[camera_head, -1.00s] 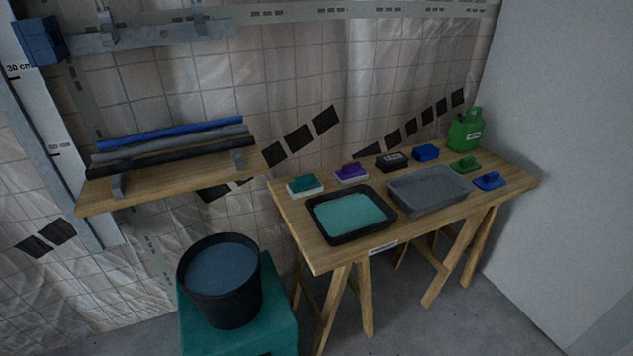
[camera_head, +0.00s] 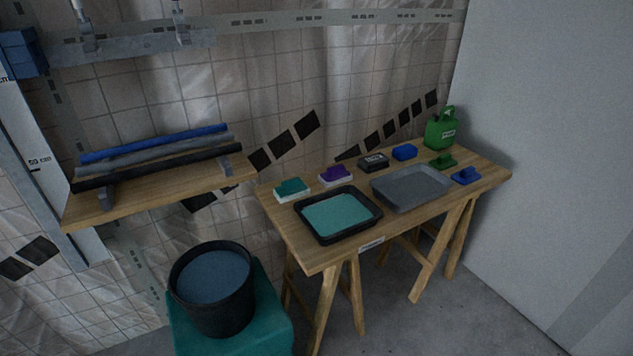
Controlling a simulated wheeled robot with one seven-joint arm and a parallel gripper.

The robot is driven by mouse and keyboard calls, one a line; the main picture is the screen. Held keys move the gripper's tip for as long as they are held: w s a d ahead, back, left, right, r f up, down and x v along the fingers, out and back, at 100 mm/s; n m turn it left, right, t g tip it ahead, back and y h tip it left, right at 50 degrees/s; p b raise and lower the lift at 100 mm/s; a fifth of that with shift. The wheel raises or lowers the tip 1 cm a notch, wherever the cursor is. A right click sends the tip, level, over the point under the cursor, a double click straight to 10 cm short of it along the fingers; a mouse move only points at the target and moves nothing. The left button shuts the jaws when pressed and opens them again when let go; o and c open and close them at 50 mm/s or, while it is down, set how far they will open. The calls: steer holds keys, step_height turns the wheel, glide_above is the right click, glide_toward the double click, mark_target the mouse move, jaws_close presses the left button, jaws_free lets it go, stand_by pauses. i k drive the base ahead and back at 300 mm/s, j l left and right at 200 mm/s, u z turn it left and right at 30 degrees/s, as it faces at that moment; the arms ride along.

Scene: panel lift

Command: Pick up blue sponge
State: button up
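A small blue block (camera_head: 404,152), which looks like the blue sponge, lies near the back edge of the wooden trestle table (camera_head: 313,254). It sits between a black box-like item (camera_head: 373,162) and a green canister (camera_head: 440,132), behind a grey tray (camera_head: 405,192). A second blue item (camera_head: 466,175) with a raised grip lies near the table's right end and looks like a handled float. My gripper is not in view.
A black tray (camera_head: 373,217) with teal content, teal (camera_head: 292,188) and purple (camera_head: 335,175) handled pads and a green handled item (camera_head: 443,162) share the table. A black bucket (camera_head: 222,322) stands front left on a teal box (camera_head: 275,325). A shelf (camera_head: 150,195) holds rolls. Floor right of the table is clear.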

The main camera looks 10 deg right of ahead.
mark_target(406, 152)
steer(key=z, duration=1.5)
steer(key=i+u, duration=0.15)
steer(key=u, duration=0.8)
steer(key=i+l+u, duration=0.4)
steer(key=l+u, duration=0.25)
steer(key=i+l+u, duration=0.1)
steer(key=l+u, duration=0.2)
steer(key=l, duration=0.2)
steer(key=i+l, duration=0.1)
steer(key=l, duration=0.3)
steer(key=i+l, duration=0.15)
steer(key=l, duration=0.25)
